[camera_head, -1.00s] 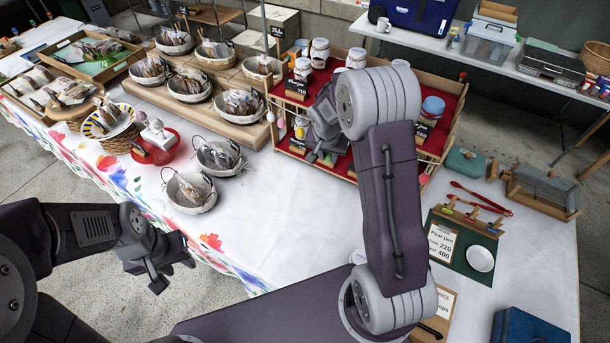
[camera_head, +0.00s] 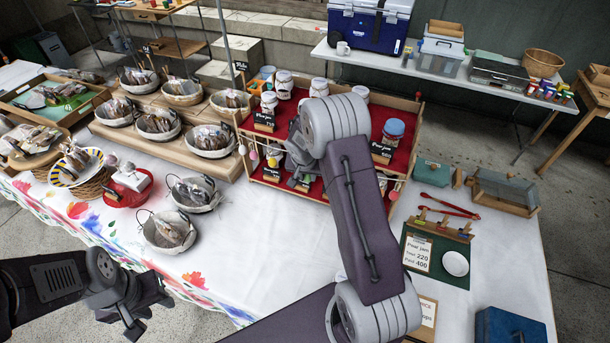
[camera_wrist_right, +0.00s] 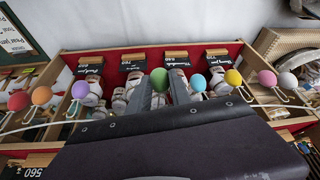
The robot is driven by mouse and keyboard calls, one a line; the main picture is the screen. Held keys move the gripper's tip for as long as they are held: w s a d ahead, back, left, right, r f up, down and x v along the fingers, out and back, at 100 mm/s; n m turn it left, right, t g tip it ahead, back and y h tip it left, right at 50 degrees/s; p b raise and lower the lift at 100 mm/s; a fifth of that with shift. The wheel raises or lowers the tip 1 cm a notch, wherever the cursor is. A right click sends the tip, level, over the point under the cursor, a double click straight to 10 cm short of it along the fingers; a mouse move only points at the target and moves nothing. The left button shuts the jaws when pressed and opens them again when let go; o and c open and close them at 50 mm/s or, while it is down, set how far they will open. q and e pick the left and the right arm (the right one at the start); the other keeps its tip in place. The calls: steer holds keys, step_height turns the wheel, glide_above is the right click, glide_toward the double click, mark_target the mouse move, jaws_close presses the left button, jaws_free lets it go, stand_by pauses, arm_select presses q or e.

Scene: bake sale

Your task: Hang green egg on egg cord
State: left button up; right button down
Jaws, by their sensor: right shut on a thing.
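A green egg (camera_wrist_right: 159,78) sits between the two fingertips of my right gripper (camera_wrist_right: 160,90) in the right wrist view, and the gripper is shut on it. In the head view my right gripper (camera_head: 294,180) is at the front of the red-lined jam rack, and the egg cannot be made out there. The thin white egg cord (camera_wrist_right: 52,123) runs across the rack's front, with eggs on wire hooks along it. A blue egg (camera_wrist_right: 198,82) and a purple egg (camera_wrist_right: 80,89) flank the green one. Its hook and any contact with the cord are hidden. My left gripper (camera_head: 148,310) is open and empty near the table's front edge.
The rack (camera_head: 262,175) holds jars and small black price signs. A yellow egg (camera_wrist_right: 233,77) and an orange egg (camera_wrist_right: 41,95) hang further out. Several baskets (camera_head: 170,230) stand left of the rack. The white tablecloth (camera_head: 270,245) before the rack is clear.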

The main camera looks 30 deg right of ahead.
steer(key=w+d+p, duration=0.1)
steer(key=d, duration=0.1)
steer(key=w+d+f+p, duration=0.1)
steer(key=w+p, duration=0.1)
steer(key=shift+w+d+f, duration=0.1)
steer(key=shift+d, duration=0.25)
stand_by(0.8)
steer(key=c, duration=1.1)
jaws_free()
steer(key=b+v, duration=0.1)
steer(key=v, duration=0.8)
steer(key=shift+b, duration=0.35)
